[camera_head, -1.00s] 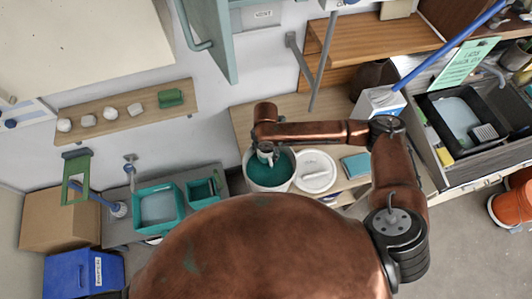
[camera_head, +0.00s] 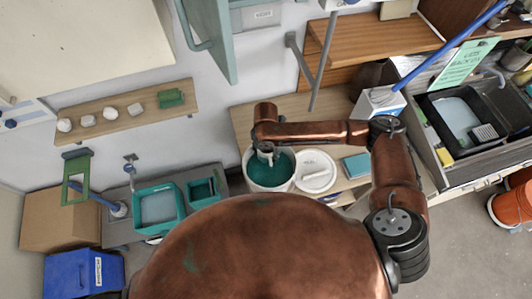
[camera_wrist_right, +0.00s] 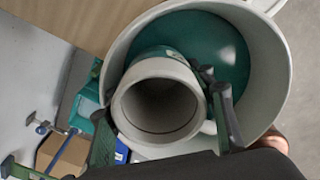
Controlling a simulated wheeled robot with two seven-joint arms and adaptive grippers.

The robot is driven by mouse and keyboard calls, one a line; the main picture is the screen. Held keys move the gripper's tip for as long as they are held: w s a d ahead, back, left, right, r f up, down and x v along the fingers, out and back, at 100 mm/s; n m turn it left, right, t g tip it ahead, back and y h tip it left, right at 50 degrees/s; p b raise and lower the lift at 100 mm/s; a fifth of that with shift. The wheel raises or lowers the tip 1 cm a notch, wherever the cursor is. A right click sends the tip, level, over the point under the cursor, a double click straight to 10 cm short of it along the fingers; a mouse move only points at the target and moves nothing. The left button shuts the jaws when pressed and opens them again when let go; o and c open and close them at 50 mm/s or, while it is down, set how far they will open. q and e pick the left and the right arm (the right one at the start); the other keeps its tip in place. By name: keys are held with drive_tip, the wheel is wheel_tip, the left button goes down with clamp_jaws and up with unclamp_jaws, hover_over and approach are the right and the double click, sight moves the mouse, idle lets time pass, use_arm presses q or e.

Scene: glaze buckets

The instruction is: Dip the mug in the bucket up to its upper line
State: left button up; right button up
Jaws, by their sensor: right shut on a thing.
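The bucket (camera_head: 247,172) is pale, with teal glaze (camera_head: 272,176) inside, and stands on the wooden bench in the head view. It also shows in the wrist view (camera_wrist_right: 262,65), with its glaze (camera_wrist_right: 225,50). My right gripper (camera_wrist_right: 155,92) is shut on the mug (camera_wrist_right: 187,82), with a finger on either side. The mug is pale grey, its mouth facing the wrist camera and its base toward the bucket. Teal shows on its outer wall below a pale upper band. The upper line is not distinguishable. Whether the base touches the glaze cannot be told. My left gripper is not in view.
A round white lid (camera_head: 316,171) lies right of the bucket, beside a teal block (camera_head: 356,165). Teal basins (camera_head: 158,207) stand to the left. A sink (camera_head: 460,120) is at the right. A wall shelf (camera_head: 140,106) holds several small pale pieces.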

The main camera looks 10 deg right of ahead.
wheel_tip(320, 180, up, 3)
drive_tip(key=p, duration=0.3)
drive_tip(key=shift+r, duration=0.1)
wheel_tip(320, 180, up, 7)
drive_tip(key=shift+p, duration=0.3)
idle(0.3)
